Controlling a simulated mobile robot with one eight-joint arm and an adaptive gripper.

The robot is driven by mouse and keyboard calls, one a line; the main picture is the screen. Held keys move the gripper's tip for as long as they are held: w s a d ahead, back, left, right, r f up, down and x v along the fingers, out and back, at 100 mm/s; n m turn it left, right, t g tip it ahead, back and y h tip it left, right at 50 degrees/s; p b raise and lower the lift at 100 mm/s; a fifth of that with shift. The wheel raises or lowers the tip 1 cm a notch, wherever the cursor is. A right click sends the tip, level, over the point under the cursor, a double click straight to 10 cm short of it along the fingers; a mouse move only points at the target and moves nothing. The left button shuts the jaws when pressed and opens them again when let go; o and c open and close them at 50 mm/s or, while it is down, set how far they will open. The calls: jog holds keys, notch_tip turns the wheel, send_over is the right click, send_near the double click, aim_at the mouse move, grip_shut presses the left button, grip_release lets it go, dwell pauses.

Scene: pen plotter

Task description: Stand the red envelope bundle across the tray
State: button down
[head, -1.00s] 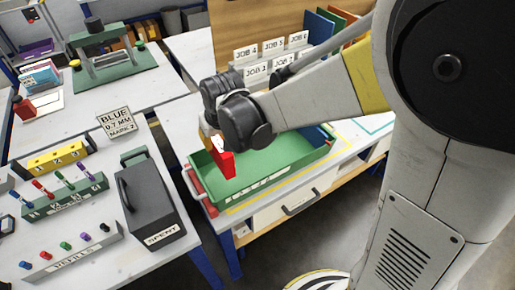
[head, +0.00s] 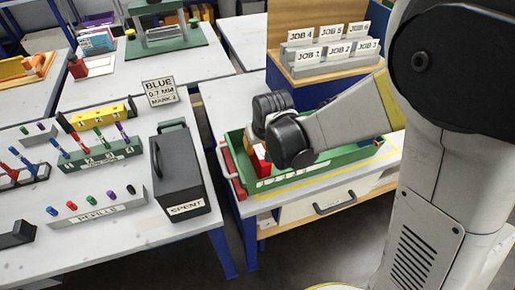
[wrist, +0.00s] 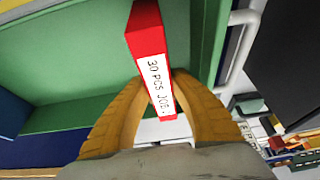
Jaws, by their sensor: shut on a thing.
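The red envelope bundle (wrist: 146,35) is narrow, with a white label reading "30 PCS JOB". My gripper (wrist: 160,85) has its yellow fingers shut on the bundle in the wrist view. In the head view the bundle (head: 261,160) shows at the left end of the green tray (head: 320,176), below my gripper (head: 262,142). My wrist covers part of the bundle and much of the tray's inside. In the wrist view the tray (wrist: 80,60) lies beneath the bundle. I cannot tell whether the bundle touches the tray floor.
A dark "SPENT" box (head: 180,175) stands on the left bench, across a gap from the tray. A rack of job cards (head: 325,50) stands behind the tray. A drawer handle (head: 335,203) sticks out below the tray's bench. The refills block (head: 97,208) is farther left.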

jog(key=shift+r, duration=0.1)
jog(key=c, duration=1.2)
grip_release()
jog(key=shift+c, duration=0.2)
jog(key=shift+r, duration=0.15)
jog(key=p+v, duration=0.5)
jog(key=v, duration=0.7)
jog(key=s+d+r+m+t, duration=0.1)
jog(key=s+d+r, duration=0.3)
jog(key=s+d, duration=0.2)
jog(key=s+d+r+m+t+h, duration=0.1)
jog(key=s+d+r+m, duration=0.1)
jog(key=s+d+r, duration=0.3)
jog(key=s+d, duration=0.2)
jog(key=d, duration=0.1)
jog(key=shift+s+t, duration=0.2)
jog(key=shift+t, duration=0.2)
